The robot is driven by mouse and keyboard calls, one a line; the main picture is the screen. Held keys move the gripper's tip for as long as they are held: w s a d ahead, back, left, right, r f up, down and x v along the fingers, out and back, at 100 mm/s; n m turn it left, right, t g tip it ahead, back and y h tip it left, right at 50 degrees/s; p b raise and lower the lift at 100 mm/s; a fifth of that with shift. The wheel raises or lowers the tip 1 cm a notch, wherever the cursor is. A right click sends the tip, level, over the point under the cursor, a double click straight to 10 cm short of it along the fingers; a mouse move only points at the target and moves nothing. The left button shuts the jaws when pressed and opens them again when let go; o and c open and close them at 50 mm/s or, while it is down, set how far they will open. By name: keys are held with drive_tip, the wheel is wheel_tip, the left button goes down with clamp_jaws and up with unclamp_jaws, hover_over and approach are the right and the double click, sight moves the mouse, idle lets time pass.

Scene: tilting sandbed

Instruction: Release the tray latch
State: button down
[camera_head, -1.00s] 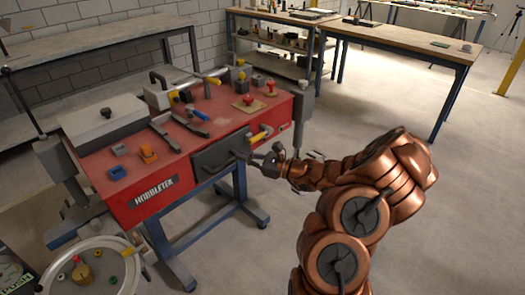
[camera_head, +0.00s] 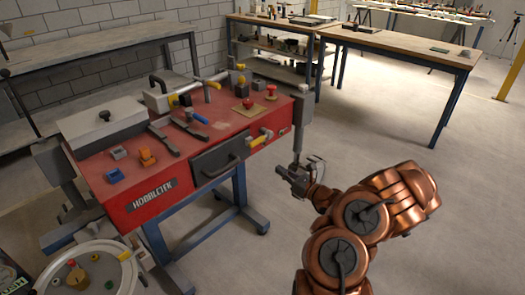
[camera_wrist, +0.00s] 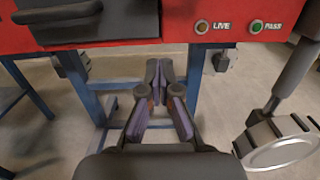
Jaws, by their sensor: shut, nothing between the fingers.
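The red bench unit (camera_head: 150,195) has a dark grey tray front (camera_head: 215,160) with a bar handle. A yellow-gripped lever (camera_head: 259,140), which looks like the latch, sits on the red front just right of the tray. My gripper (camera_head: 284,172) is right of and below the lever, apart from it, near a grey post. In the wrist view my gripper's fingers (camera_wrist: 159,68) are together and empty, pointing below the red front. The tray handle (camera_wrist: 55,14) shows at upper left there. The yellow lever is not visible in the wrist view.
LIVE (camera_wrist: 202,27) and PASS (camera_wrist: 257,27) lamps are on the front. Blue legs (camera_head: 240,190) stand below. Open floor lies to the right.

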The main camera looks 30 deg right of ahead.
sight(261, 139)
drive_tip(key=w+a+r+p, duration=0.1)
drive_tip(key=w+r, duration=0.3)
drive_tip(key=w, duration=0.5)
drive_tip(key=shift+w+a+r, duration=0.2)
drive_tip(key=shift+w+a, duration=0.15)
drive_tip(key=shift+a, duration=0.25)
drive_tip(key=shift+d, duration=0.1)
